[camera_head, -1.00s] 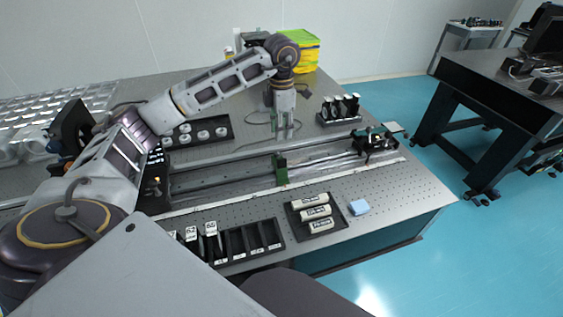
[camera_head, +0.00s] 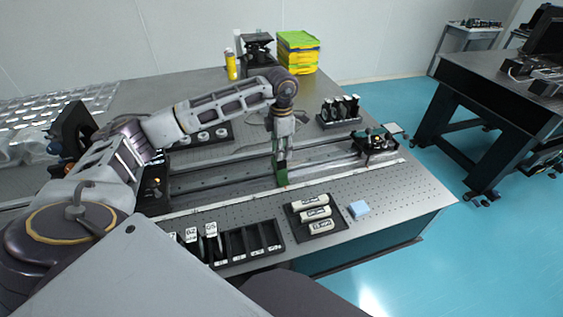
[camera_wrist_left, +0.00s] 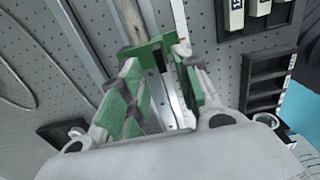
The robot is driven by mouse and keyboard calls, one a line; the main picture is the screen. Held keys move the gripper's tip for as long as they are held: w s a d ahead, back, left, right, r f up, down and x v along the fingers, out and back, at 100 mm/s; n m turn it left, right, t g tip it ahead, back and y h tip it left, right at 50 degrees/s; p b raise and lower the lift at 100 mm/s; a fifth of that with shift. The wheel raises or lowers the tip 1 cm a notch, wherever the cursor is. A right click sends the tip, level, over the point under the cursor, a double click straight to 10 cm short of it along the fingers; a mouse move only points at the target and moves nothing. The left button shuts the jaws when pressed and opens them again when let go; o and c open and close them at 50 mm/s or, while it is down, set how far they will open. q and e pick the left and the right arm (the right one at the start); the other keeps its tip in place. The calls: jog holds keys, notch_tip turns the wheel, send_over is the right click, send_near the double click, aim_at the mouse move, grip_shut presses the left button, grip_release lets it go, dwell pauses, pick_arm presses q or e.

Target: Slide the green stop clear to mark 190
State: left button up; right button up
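The green stop (camera_head: 282,178) stands on the long rail (camera_head: 225,180) that runs across the optical table. In the left wrist view the stop (camera_wrist_left: 146,50) lies at the far end of the space between my fingers. My left gripper (camera_head: 281,157) points down just above and at the stop, with its fingertips close to it. In the left wrist view the gripper (camera_wrist_left: 160,85) has its two green-padded fingers apart, with a gap between them. Whether either finger touches the stop cannot be told. The rail's marks are too small to read. My right gripper is out of view.
A dark carriage with parts (camera_head: 375,145) sits at the rail's right end. A holder with upright discs (camera_head: 340,110) stands behind.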

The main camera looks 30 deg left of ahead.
aim_at(282, 162)
pick_arm(q)
notch_tip(282, 162, down, 4)
jog(key=shift+f, duration=1.05)
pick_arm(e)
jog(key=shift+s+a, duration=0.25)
pick_arm(q)
grip_shut()
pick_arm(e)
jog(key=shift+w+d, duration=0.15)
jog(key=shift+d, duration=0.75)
